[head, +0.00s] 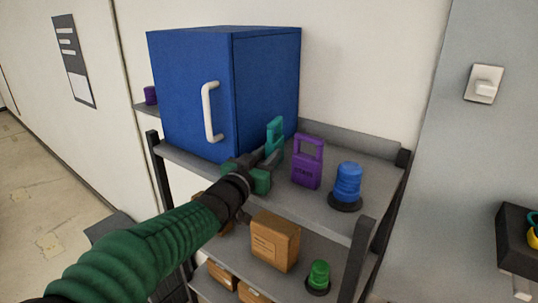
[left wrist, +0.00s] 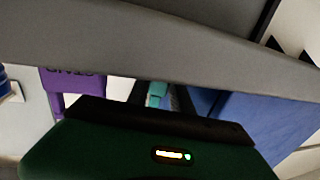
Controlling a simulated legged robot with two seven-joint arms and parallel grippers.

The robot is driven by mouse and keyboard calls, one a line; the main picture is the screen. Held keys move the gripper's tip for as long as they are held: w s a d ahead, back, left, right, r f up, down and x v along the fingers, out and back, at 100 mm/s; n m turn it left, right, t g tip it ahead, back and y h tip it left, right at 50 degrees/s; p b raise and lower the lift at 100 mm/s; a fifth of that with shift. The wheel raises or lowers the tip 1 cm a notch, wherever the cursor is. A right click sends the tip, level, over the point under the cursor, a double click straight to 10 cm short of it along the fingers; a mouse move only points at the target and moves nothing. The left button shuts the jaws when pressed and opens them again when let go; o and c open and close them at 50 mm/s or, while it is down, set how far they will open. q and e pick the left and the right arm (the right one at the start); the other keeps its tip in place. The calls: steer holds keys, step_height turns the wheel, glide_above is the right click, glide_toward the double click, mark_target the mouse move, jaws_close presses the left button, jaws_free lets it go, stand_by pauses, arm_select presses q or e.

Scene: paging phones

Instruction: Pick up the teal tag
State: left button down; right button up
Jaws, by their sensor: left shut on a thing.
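The teal tag (head: 275,133), with a looped handle at its top, stands upright on the upper shelf in front of the blue cabinet's right side. My left gripper (head: 267,160) reaches in from the left and is shut on the teal tag's lower part. The fingers hide some of the tag's lower body. In the left wrist view a small piece of the teal tag (left wrist: 157,92) shows between the fingers. I cannot tell whether the tag still touches the shelf. My right gripper is not in view.
A purple tag (head: 307,163) stands just right of the teal one, with a blue beacon (head: 347,184) farther right. The blue cabinet (head: 190,95) with a white handle is close on the left. The lower shelf holds a brown box (head: 275,240) and a green beacon (head: 319,275).

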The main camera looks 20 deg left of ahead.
mark_target(268, 139)
arm_select(q)
steer(key=shift+a+r, duration=0.2)
steer(key=shift+r, duration=0.35)
step_height(268, 139, up, 2)
steer(key=shift+r+b, duration=0.25)
steer(key=shift+b, duration=0.05)
steer(key=s+d+b, duration=0.1)
steer(key=s, duration=0.2)
steer(key=s+d+b, duration=0.1)
steer(key=s, duration=0.2)
steer(key=s+d+b, duration=0.1)
steer(key=s, duration=0.3)
steer(key=shift+r, duration=0.4)
steer(key=s+p, duration=0.2)
steer(key=p, duration=0.2)
steer(key=s+p, duration=0.1)
steer(key=p, duration=0.3)
steer(key=s+d+p, duration=0.1)
steer(key=s+p, duration=0.1)
steer(key=p, duration=0.3)
steer(key=shift+s+r, duration=0.25)
steer(key=shift+s, duration=0.1)
steer(key=shift+w, duration=0.15)
